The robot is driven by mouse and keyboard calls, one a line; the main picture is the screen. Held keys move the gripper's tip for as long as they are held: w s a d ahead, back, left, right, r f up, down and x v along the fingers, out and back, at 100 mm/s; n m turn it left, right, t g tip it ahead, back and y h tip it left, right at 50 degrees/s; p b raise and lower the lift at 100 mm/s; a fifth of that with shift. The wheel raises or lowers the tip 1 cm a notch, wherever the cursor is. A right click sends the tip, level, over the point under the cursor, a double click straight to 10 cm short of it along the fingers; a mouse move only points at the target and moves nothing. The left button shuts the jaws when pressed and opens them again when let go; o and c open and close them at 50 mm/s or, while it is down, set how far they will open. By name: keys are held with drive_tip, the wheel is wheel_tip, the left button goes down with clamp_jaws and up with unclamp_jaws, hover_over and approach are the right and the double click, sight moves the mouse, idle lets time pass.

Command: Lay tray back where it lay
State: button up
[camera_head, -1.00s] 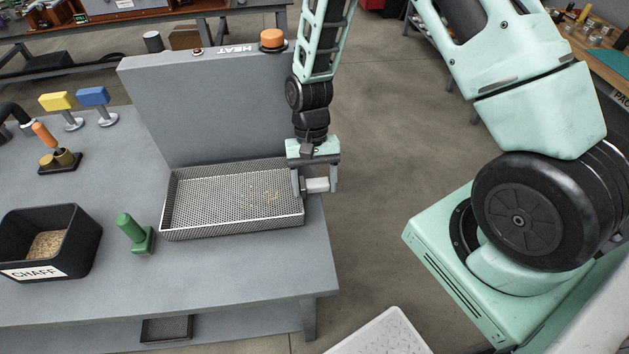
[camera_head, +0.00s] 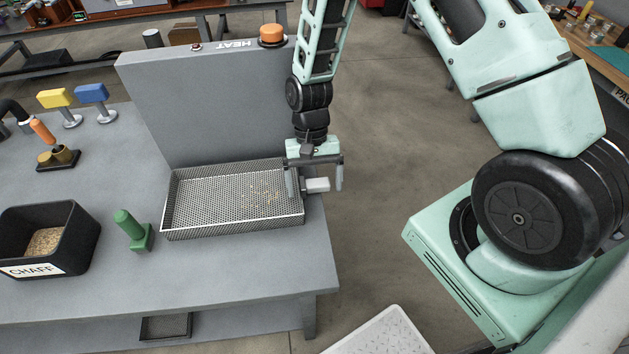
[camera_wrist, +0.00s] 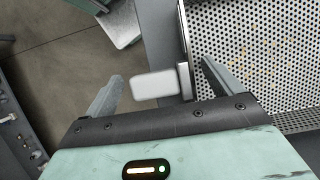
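The perforated metal tray (camera_head: 232,230) lies flat on the grey bench, in front of the upright HEAT panel. A few pale flakes lie scattered on its mesh floor. Its light grey handle (camera_head: 317,185) sticks out from the right side, past the bench's right edge. My gripper (camera_head: 315,191) is open around the handle, one finger on either side. In the wrist view, the handle (camera_wrist: 155,85) sits between the spread fingers with gaps on both sides. The tray (camera_wrist: 255,50) fills the upper right there.
A green upright handle (camera_head: 130,230) stands just left of the tray. A black CHAFF bin (camera_head: 75,250) holds pale bits farther left. Yellow (camera_head: 57,100) and blue (camera_head: 92,95) paddles stand at the back left. Open floor (camera_head: 385,130) lies right of the bench.

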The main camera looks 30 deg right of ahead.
wheel_tip(320, 180, up, 10)
drive_tip(key=b, duration=0.1)
idle(0.5)
